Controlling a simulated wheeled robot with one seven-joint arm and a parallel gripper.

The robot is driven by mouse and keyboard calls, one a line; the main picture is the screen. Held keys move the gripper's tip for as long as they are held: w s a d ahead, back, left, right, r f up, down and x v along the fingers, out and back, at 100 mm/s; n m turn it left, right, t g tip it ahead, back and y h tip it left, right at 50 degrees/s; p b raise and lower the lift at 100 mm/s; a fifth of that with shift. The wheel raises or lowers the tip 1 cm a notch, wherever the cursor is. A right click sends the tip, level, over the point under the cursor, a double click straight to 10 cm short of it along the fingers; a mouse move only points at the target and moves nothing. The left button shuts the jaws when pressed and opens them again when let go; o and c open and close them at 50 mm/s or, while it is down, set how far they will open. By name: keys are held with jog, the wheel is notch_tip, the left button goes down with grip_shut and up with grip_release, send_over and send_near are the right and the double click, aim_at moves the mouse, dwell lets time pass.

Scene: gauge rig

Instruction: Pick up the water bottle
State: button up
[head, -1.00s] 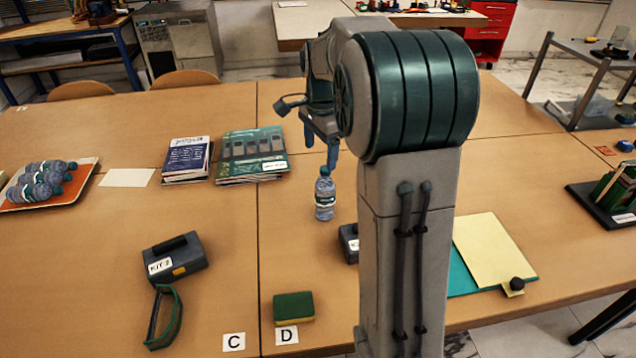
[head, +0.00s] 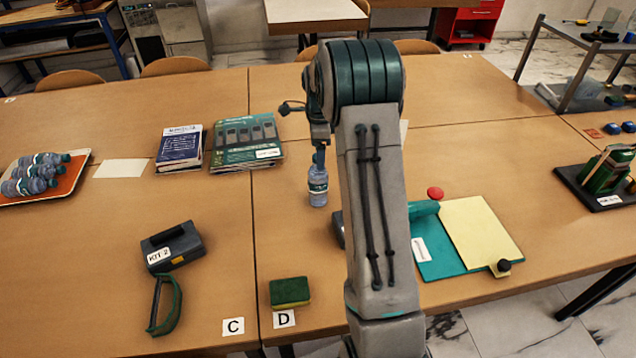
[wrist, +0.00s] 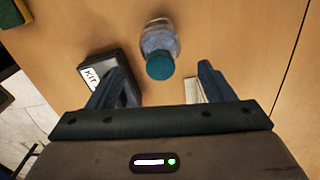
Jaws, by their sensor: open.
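A clear water bottle (head: 318,190) with a teal cap stands upright on the table, just right of the table seam. In the wrist view the bottle (wrist: 158,42) shows from above, its cap towards my gripper. My gripper (wrist: 162,72) is open, with one blue finger on each side of the cap's line and nothing held. In the head view my gripper (head: 319,158) is at the bottle's top and hides its cap. I cannot tell whether they touch. More water bottles (head: 38,175) lie on an orange tray (head: 72,184) at the far left.
A dark kit case (wrist: 118,72) stands close by the left finger in the wrist view. Books (head: 181,148) and a green folder stack (head: 245,155) lie left of the bottle. A sponge (head: 290,292) lies near the front edge.

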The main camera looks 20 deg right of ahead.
aim_at(318, 180)
jog(key=shift+w+a+f+p, duration=0.15)
jog(key=shift+f+p, duration=0.55)
jog(key=shift+f, duration=1.95)
grip_shut()
jog(key=shift+r, duration=0.1)
